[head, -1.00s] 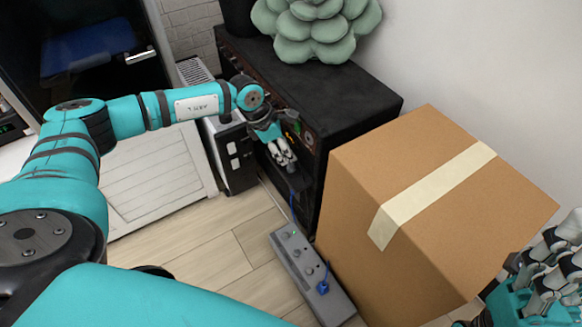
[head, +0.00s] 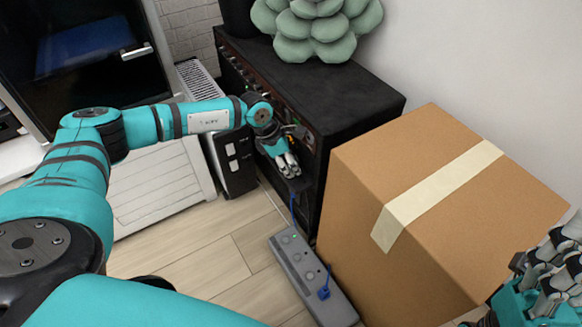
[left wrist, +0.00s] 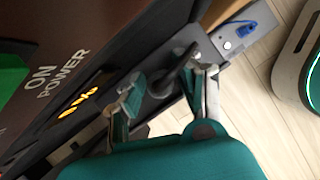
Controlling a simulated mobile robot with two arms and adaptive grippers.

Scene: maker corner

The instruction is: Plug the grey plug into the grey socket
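My left gripper (head: 287,170) is in front of the black amplifier's panel and points down. In the left wrist view its two fingers (left wrist: 165,92) stand apart. A dark grey piece (left wrist: 178,72), possibly the grey plug, shows between and beyond them; I cannot tell whether they touch it. A grey power strip (head: 305,268) lies on the floor below, with several round fittings on top and a blue plug (head: 323,293) at its near end. I cannot single out the grey socket. My right gripper (head: 548,280) is cut off at the lower right; its fingertips are unclear.
The black amplifier (head: 345,95) stands behind my left gripper, a green plant ornament (head: 315,30) on top. A large taped cardboard box (head: 440,190) stands close to the right of the strip. Wooden floor (head: 215,255) is clear left of it.

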